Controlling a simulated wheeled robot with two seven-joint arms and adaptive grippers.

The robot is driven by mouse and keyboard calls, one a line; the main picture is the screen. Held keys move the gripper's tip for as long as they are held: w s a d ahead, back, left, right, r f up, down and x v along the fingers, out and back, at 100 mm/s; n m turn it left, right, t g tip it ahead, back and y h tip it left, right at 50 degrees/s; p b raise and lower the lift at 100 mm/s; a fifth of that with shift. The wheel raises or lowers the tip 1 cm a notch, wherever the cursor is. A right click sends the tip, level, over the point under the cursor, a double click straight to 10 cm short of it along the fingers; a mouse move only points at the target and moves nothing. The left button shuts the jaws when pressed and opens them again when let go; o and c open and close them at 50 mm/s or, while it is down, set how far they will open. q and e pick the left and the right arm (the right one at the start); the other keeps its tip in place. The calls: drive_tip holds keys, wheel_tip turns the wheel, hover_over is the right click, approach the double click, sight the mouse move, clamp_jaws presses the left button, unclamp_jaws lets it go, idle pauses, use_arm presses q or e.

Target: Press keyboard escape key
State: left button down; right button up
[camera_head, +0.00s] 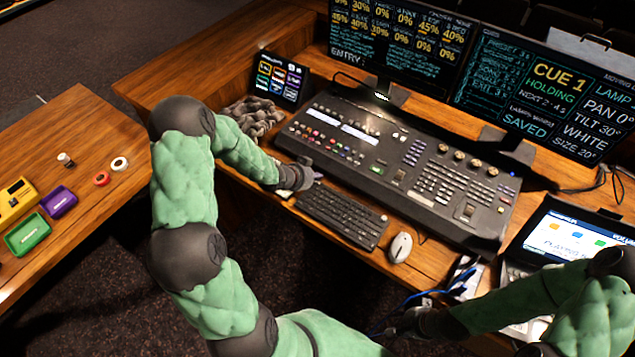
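The black keyboard (345,216) lies on the wooden desk in front of the mixing console, tilted in the picture. My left gripper (303,178) is at the keyboard's far left corner, low over the desk. The escape key is too small to make out, and the gripper partly covers that corner. I cannot tell whether the gripper touches a key or hovers above it. Its fingers are too small and dark to show if they are open or shut. My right gripper (398,326) is low at the bottom right, near the desk's front edge, with its fingers unclear.
The console (400,165) stands behind the keyboard. A white mouse (400,247) lies to its right, and blue cables (432,293) run near my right gripper. Monitors (545,85) stand behind. A small tablet (278,80) and coiled cable (252,117) are at the far left.

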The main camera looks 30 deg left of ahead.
sight(316, 185)
use_arm(q)
drive_tip(key=shift+f, duration=0.15)
use_arm(e)
drive_tip(key=shift+f, duration=0.1)
idle(0.4)
use_arm(q)
drive_tip(key=shift+f+b, duration=0.3)
drive_tip(key=shift+b, duration=0.1)
use_arm(e)
drive_tip(key=shift+f, duration=0.3)
use_arm(q)
drive_tip(key=shift+f, duration=0.3)
use_arm(e)
drive_tip(key=shift+f, duration=0.2)
use_arm(q)
drive_tip(key=shift+r, duration=0.1)
drive_tip(key=shift+r+p, duration=0.4)
drive_tip(key=shift+r, duration=0.25)
use_arm(e)
drive_tip(key=shift+r, duration=0.6)
use_arm(q)
drive_tip(key=shift+r, duration=0.1)
use_arm(e)
drive_tip(key=shift+r, duration=0.1)
use_arm(q)
wheel_tip(316, 185, up, 5)
drive_tip(key=p, duration=0.4)
use_arm(e)
wheel_tip(316, 185, up, 4)
drive_tip(key=shift+r, duration=0.1)
